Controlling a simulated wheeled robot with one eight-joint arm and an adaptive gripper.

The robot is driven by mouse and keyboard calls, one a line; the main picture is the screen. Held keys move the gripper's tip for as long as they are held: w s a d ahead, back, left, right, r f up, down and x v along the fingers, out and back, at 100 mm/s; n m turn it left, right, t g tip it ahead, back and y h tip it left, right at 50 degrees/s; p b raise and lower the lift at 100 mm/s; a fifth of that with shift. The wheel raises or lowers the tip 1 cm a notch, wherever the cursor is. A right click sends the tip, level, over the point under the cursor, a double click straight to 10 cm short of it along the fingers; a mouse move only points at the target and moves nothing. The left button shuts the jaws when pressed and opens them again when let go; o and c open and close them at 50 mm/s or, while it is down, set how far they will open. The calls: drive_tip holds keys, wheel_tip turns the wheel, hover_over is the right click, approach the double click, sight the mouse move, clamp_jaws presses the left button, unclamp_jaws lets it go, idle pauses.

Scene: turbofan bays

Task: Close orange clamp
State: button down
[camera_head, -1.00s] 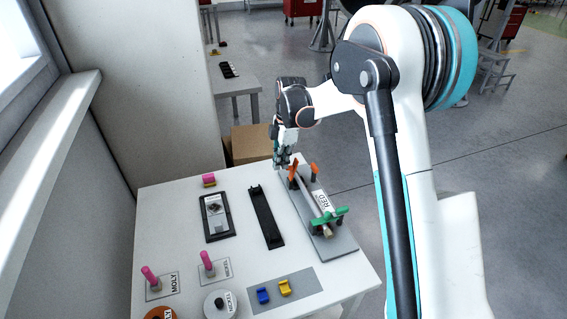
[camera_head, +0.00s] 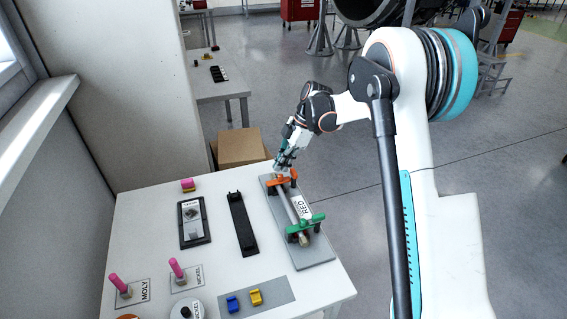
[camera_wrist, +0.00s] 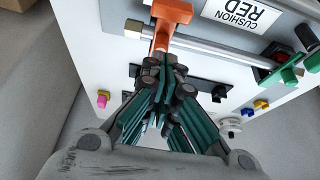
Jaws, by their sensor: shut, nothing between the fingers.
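The orange clamp (camera_head: 283,181) sits at the far end of the grey fixture plate (camera_head: 315,252). In the head view its orange arm lies across the silver rod (camera_head: 287,203), much like the green clamp (camera_head: 304,226) at the near end. My gripper (camera_head: 281,165) is shut and empty just above and behind the orange clamp. In the wrist view the fingers (camera_wrist: 168,72) hide part of the orange clamp (camera_wrist: 164,28), right at its stem; I cannot tell whether they touch it.
A white label reading CUSHION RED (camera_wrist: 243,14) lies beside the rod. On the white table (camera_head: 150,235) are a black cradle (camera_head: 242,224), a dark tray (camera_head: 194,222), blue and yellow blocks (camera_head: 244,300) and pink-handled pegs (camera_head: 178,270). A cardboard box (camera_head: 240,147) stands behind the table.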

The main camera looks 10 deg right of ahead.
drive_tip(key=shift+w+d+f+b, duration=0.1)
drive_tip(key=shift+d+f+b, duration=0.25)
drive_tip(key=shift+d+f, duration=0.3)
drive_tip(key=shift+d+f+y, duration=0.25)
drive_tip(key=shift+d+y, duration=0.1)
drive_tip(key=shift+y, duration=0.35)
